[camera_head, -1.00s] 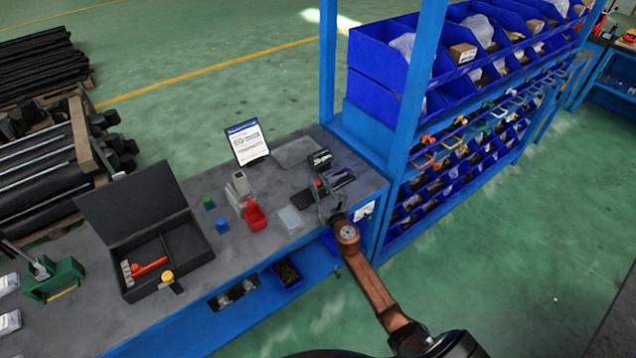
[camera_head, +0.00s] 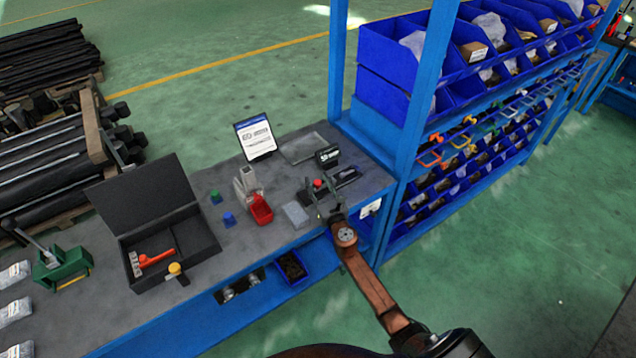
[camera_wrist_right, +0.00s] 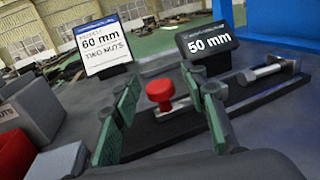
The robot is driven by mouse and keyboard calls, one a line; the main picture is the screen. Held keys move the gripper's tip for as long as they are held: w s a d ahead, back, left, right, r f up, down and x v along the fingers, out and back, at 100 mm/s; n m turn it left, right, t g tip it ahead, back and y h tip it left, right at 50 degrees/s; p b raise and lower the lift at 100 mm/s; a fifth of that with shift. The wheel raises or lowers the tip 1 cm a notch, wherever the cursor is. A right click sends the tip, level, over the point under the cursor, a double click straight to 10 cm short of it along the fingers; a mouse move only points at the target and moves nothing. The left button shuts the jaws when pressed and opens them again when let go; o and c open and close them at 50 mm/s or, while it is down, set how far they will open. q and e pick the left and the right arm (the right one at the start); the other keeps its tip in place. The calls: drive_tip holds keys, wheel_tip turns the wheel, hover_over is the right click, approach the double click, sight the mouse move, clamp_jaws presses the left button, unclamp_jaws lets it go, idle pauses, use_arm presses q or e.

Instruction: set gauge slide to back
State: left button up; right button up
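The gauge slide's red knob (camera_wrist_right: 160,92) stands on a dark base beside a black 50 mm display (camera_wrist_right: 207,42). In the head view the knob (camera_head: 317,183) is near the bench's right end, left of the dark gauge body (camera_head: 347,177). My right gripper (camera_wrist_right: 163,88) has its two green-padded fingers on either side of the knob, with visible gaps between pads and knob. It also shows in the head view (camera_head: 322,203), over the bench's front edge. A silver cylinder (camera_wrist_right: 268,71) lies on the gauge at right. My left gripper is out of view.
A card (camera_wrist_right: 103,45) reading 60 mm, two nuts, stands behind the knob to the left. A red bin (camera_head: 261,208), a clear flat piece (camera_head: 296,213) and an open black case (camera_head: 205,237) lie to the left. A blue shelf post (camera_head: 420,90) rises at right.

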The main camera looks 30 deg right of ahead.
drive_tip(key=shift+s, duration=0.1)
drive_tip(key=s, duration=0.4)
drive_tip(key=s+a, duration=0.1)
drive_tip(key=s, duration=0.2)
drive_tip(key=s+a, duration=0.1)
drive_tip(key=s, duration=0.3)
drive_tip(key=shift+s+a, duration=0.1)
drive_tip(key=shift+s, duration=0.2)
